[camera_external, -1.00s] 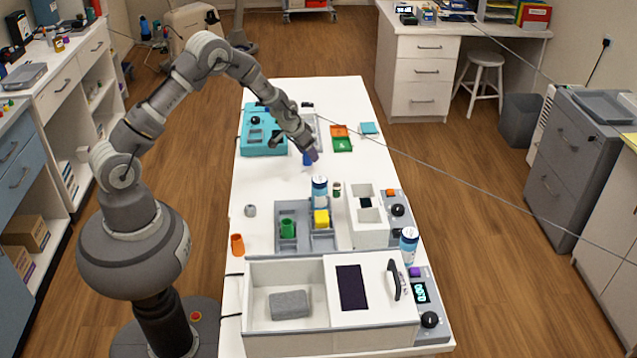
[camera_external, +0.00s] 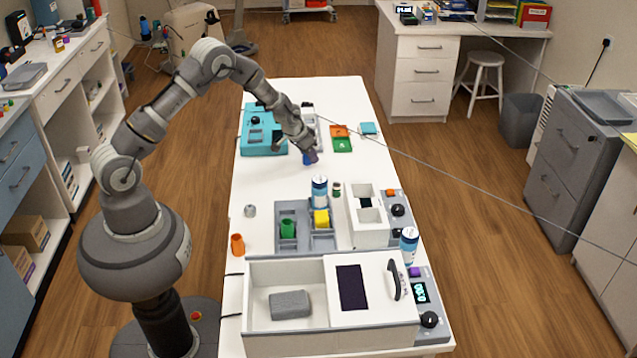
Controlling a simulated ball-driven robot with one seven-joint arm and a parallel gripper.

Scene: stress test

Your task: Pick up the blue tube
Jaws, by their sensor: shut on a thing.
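The blue tube (camera_external: 307,160) is a small blue piece at my gripper's tip, over the far middle part of the white table (camera_external: 268,184). My gripper (camera_external: 310,154) points down and is shut on the blue tube. The fingers are small in this view and hide the tube's upper part. I cannot tell whether the tube still touches the table.
A teal machine (camera_external: 262,131) stands left of my gripper, with orange and green trays (camera_external: 341,138) to its right. Nearer are a grey tray (camera_external: 284,208) with green and yellow pieces, a blue-white bottle (camera_external: 319,190), and an orange cup (camera_external: 237,244).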

